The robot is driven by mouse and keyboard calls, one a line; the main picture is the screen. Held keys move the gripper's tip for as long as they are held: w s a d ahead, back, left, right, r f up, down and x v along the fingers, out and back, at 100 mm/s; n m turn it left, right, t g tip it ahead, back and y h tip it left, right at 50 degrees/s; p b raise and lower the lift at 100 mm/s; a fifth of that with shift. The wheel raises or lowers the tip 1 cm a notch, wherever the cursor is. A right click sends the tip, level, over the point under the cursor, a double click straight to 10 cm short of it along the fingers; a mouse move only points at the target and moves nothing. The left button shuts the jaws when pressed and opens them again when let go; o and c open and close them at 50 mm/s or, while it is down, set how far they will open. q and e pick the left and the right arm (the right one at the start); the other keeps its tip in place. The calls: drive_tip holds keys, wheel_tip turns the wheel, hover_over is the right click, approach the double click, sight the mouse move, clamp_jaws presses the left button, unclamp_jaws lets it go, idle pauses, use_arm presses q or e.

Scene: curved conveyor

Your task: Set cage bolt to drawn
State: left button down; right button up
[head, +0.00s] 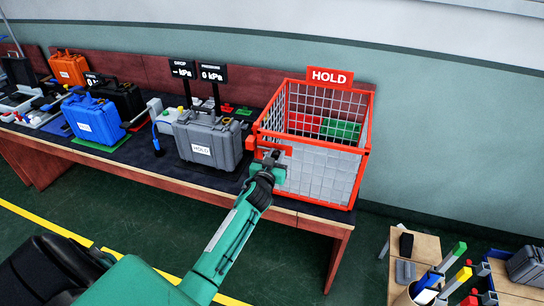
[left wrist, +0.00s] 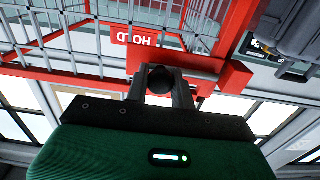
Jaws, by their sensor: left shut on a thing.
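The red-framed wire cage (head: 318,184) with a HOLD sign (head: 330,77) stands at the right end of the bench. The cage bolt (head: 270,148) sits in red fittings at the cage's front left corner. In the left wrist view, its round black knob (left wrist: 160,79) is between the two fingers of my left gripper (left wrist: 160,90). My left gripper (head: 268,164) is shut on this knob, in front of the cage's front face. The gripper hides part of the bolt, and I cannot tell how far the bolt is drawn. My right gripper is out of view.
A grey case (head: 206,142) labelled HOLD stands just left of the cage. A blue case (head: 92,119) and an orange case (head: 69,68) are further left. Red and green panels (head: 340,130) show inside the cage. A wooden table (head: 415,247) with tools is at lower right.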

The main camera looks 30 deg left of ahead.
use_arm(q)
drive_tip(key=shift+d, duration=0.15)
drive_tip(key=c, duration=1.5)
unclamp_jaws()
drive_tip(key=shift+o, duration=1.3)
drive_tip(key=shift+w+d, duration=0.1)
drive_tip(key=shift+d, duration=0.05)
drive_tip(key=b+v, duration=0.3)
drive_tip(key=v, duration=1)
drive_tip(key=shift+s, duration=0.45)
drive_tip(key=shift+f, duration=0.1)
